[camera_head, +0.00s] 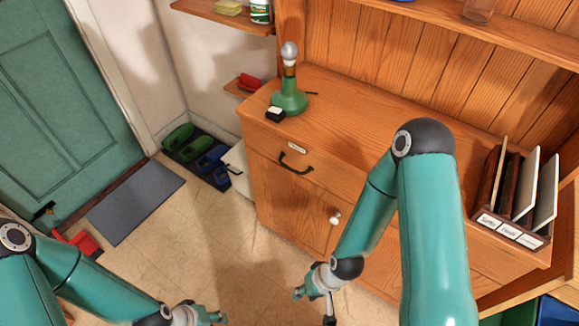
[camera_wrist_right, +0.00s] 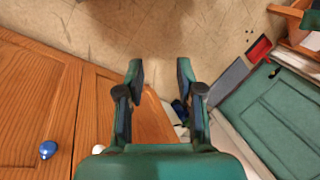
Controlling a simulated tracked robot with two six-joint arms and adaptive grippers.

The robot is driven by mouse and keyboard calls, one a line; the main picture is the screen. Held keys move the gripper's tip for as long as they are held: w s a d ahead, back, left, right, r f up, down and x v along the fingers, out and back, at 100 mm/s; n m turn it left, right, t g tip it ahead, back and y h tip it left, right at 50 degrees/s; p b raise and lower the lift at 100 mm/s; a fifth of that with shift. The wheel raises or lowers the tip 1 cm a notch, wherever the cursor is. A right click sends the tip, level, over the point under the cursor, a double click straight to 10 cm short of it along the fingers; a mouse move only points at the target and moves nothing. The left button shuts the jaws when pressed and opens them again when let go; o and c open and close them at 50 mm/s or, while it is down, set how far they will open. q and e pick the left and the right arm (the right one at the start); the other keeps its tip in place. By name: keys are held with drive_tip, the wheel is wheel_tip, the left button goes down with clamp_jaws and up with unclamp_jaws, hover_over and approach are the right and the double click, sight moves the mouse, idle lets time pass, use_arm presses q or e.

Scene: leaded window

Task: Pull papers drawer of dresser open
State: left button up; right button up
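The wooden dresser (camera_head: 350,112) stands at the centre and right. Its left drawer (camera_head: 262,148) looks shut and carries a small white label (camera_head: 297,147), too small to read, and a dark curved handle (camera_head: 296,166). My right arm hides much of the dresser's front to the right, so another drawer's handle cannot be seen. My right gripper (camera_head: 315,303) is below the drawer, in front of the lower doors and apart from the handle. In the right wrist view, its fingers (camera_wrist_right: 160,75) are spread and empty. My left gripper (camera_head: 203,315) is at the bottom edge, partly cut off.
A green lamp base (camera_head: 290,98) and a small dark box (camera_head: 275,114) stand on the dresser top. A file rack (camera_head: 508,205) stands at its right end. A white knob (camera_head: 335,218) sticks out from a lower door. Shoes (camera_head: 180,138) lie left; the floor (camera_head: 190,235) before the dresser is clear.

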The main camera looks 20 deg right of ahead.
drive_tip(key=shift+w, duration=0.1)
drive_tip(key=m+t+h+b, duration=0.6)
drive_tip(key=m+t+b, duration=1.1)
drive_tip(key=b, duration=1.2)
approach(290, 168)
drive_tip(key=shift+m+g, duration=0.3)
drive_tip(key=shift+m, duration=0.3)
drive_tip(key=w, duration=0.6)
drive_tip(key=w+d+f, duration=0.1)
drive_tip(key=w, duration=0.3)
drive_tip(key=shift+d+b, duration=0.1)
drive_tip(key=shift+b, duration=0.3)
drive_tip(key=shift+c, duration=0.4)
clamp_jaws()
